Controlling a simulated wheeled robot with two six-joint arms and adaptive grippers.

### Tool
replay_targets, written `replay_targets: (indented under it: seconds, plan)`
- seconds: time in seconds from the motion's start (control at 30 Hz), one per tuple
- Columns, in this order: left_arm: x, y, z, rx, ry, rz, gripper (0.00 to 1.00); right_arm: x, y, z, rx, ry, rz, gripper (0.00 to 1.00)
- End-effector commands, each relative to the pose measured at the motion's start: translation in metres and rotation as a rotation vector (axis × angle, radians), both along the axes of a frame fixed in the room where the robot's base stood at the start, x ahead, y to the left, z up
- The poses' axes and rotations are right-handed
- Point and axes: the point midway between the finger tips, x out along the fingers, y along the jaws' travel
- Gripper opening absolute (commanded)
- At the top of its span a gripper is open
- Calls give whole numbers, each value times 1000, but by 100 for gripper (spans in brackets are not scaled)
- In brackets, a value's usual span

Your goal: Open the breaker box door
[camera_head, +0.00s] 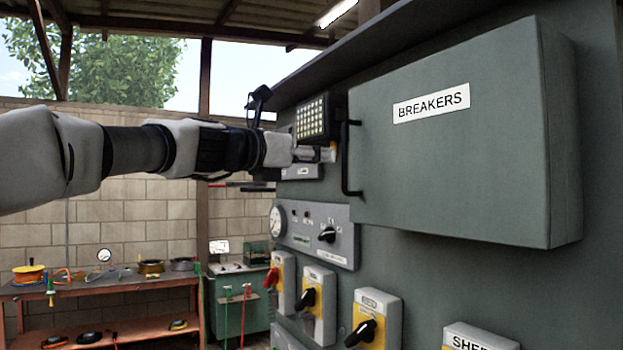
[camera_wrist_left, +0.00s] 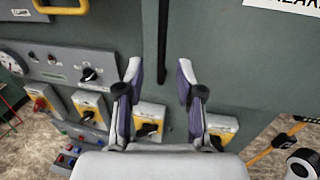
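The grey breaker box door (camera_head: 455,150) carries a white BREAKERS label (camera_head: 432,103) and looks shut. Its black vertical handle (camera_head: 345,180) is on the door's left edge. My left gripper (camera_head: 328,153) reaches in from the left, close to the handle's middle. In the left wrist view, my left gripper (camera_wrist_left: 159,72) is open, with two fingers spread apart. The dark handle (camera_wrist_left: 162,42) appears between and beyond the fingertips, apart from both. Contact with the handle does not show. My right gripper is in neither view.
Below the box are a gauge panel (camera_head: 315,232) and several yellow-and-grey rotary switches (camera_head: 376,318). A dark lamp-like grid unit (camera_head: 313,118) sits just left of the door, near my left gripper. A workbench (camera_head: 105,285) stands at the back left.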

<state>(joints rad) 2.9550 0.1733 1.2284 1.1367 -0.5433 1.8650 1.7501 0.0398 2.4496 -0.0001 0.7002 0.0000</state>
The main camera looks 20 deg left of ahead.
Motion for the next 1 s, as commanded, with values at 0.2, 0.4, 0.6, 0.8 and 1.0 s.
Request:
replay_targets:
  seconds: [0.2, 0.4, 0.6, 0.8, 1.0]
  plan:
    - [23, -13, 9, -10, 2, -4, 37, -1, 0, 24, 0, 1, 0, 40]
    - [57, -29, 6, -7, 0, -1, 37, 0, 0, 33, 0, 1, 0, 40]
    - [68, -35, 3, -7, -1, -1, 37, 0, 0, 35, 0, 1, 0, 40]
    - [68, -35, 2, -7, -1, 0, 23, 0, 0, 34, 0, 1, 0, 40]
    - [68, -35, 2, -7, 0, 0, 0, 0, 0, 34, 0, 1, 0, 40]
